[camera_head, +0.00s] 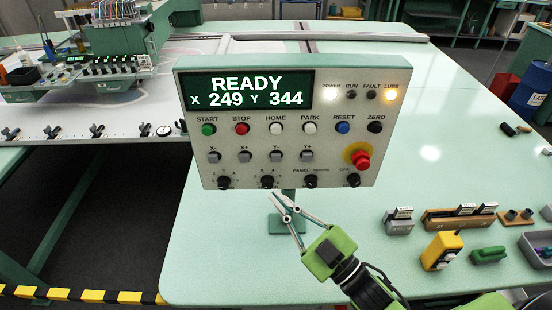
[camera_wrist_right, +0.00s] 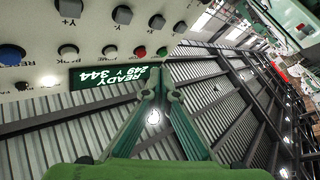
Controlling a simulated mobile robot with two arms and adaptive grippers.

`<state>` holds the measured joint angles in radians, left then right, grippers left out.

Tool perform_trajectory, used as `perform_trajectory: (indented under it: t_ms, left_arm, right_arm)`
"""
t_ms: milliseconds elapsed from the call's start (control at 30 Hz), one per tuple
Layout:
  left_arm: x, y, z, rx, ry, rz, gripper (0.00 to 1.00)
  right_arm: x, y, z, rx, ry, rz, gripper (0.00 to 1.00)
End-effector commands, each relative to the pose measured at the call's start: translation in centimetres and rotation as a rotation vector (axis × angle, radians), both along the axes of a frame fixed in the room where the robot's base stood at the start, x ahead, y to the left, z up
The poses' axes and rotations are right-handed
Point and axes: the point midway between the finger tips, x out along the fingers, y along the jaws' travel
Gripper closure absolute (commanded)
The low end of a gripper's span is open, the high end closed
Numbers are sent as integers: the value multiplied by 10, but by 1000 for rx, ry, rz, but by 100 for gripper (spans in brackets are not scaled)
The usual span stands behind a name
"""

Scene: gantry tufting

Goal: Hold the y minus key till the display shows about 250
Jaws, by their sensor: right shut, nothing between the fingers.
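The control panel (camera_head: 330,128) stands upright and its display (camera_head: 247,90) reads READY, X 249, Y 344. The Y- key (camera_head: 275,156) is a grey square key in the second row, between X+ (camera_head: 245,156) and Y+ (camera_head: 306,155). In the right wrist view the panel appears inverted, with the Y- key (camera_wrist_right: 122,15) near the top. My right gripper (camera_head: 280,199) is shut and empty, below the panel's lower edge and apart from the key. Its fingers also show in the wrist view (camera_wrist_right: 162,88). My left gripper is not in view.
A red stop button (camera_head: 362,160) sits at the panel's right, with dark knobs (camera_head: 267,181) along the bottom row. A yellow device (camera_head: 441,250) and green block (camera_head: 489,255) stand on the table to the right. The tabletop (camera_head: 230,265) front left is clear.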

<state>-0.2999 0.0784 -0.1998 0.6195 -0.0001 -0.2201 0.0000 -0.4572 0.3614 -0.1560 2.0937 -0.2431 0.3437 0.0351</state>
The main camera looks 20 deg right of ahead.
Motion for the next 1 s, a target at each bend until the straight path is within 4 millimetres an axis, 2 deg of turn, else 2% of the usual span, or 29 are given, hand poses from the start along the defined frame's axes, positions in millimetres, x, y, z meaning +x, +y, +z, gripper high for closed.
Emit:
perform_trajectory:
  t_ms: [167,600,800,1000]
  left_arm:
    - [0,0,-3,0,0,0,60]
    - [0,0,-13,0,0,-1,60]
    - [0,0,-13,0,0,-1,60]
    - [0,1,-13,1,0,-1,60]
  right_arm:
    - [15,-4,-1,-2,-3,1,100]
    - [71,-20,-1,-1,0,1,100]
    - [82,-24,0,0,1,0,100]
    - [83,-24,0,0,1,0,100]
